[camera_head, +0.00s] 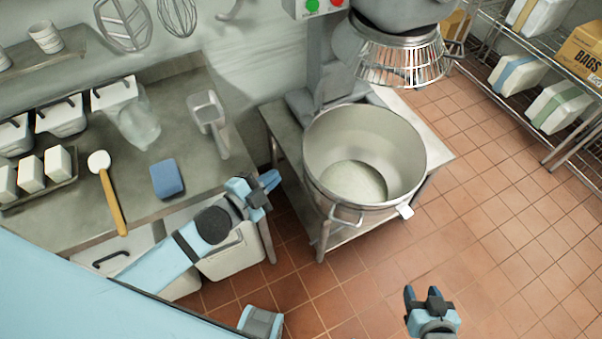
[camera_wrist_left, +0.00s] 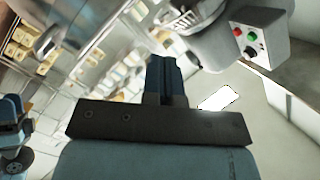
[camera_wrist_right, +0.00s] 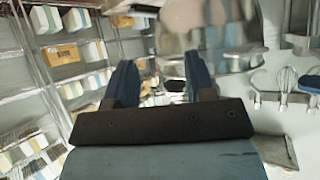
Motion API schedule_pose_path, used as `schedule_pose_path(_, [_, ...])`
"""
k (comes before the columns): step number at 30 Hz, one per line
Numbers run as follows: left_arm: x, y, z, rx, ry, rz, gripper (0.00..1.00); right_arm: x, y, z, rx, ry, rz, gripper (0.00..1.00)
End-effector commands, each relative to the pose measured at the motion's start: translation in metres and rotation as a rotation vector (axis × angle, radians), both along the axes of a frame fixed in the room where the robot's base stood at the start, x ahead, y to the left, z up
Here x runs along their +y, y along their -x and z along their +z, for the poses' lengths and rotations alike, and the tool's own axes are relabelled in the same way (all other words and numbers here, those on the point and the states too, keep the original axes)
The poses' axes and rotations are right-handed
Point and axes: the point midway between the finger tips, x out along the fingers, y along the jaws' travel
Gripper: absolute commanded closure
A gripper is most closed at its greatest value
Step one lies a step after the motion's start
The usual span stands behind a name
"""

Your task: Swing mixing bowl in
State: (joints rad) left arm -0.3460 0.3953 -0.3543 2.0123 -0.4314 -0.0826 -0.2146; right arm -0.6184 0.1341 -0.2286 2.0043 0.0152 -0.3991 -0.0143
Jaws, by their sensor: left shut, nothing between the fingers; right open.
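The mixing bowl (camera_head: 318,155) is a large steel bowl with a handle on its front side and a bracket at its right. It stands swung out from the mixer (camera_head: 392,14), on the low steel stand. Something pale lies in its bottom. My left gripper (camera_head: 268,184) is shut and empty, left of the bowl and apart from it; its closed fingers show in the left wrist view (camera_wrist_left: 166,75). My right gripper (camera_head: 424,296) is open and empty, over the floor in front and right of the bowl. Its spread fingers show in the right wrist view (camera_wrist_right: 160,80).
The wire guard (camera_head: 402,62) hangs above and behind the bowl. Wire shelves stand at the right. The tiled floor (camera_head: 500,260) is clear.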

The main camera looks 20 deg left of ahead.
Motion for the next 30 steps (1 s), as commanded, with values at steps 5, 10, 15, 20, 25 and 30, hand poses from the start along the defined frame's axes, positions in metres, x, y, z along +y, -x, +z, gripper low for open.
schedule_pose_path(5, [-0.014,-0.038,0.028,-0.637,-0.614,-0.364,1.00,0.004,-0.003,-0.054,0.007,-0.014,-0.002,0.50])
schedule_pose_path(10, [-0.003,-0.044,0.020,-1.126,-1.195,-0.692,1.00,0.008,-0.006,-0.082,0.008,-0.028,-0.003,0.50])
schedule_pose_path(15, [0.032,-0.052,0.002,-1.388,-1.619,-0.947,1.00,0.010,-0.008,-0.098,0.015,-0.037,-0.005,0.50])
schedule_pose_path(20, [0.051,-0.058,-0.003,-1.465,-1.785,-1.057,1.00,0.011,-0.009,-0.101,0.013,-0.043,-0.007,0.50])
schedule_pose_path(25, [0.041,-0.064,-0.009,-1.472,-1.799,-1.067,1.00,0.011,-0.010,-0.097,0.012,-0.045,-0.008,0.50])
schedule_pose_path(30, [0.015,-0.075,-0.024,-1.471,-1.795,-1.065,1.00,0.011,-0.010,-0.094,0.012,-0.046,-0.010,0.50])
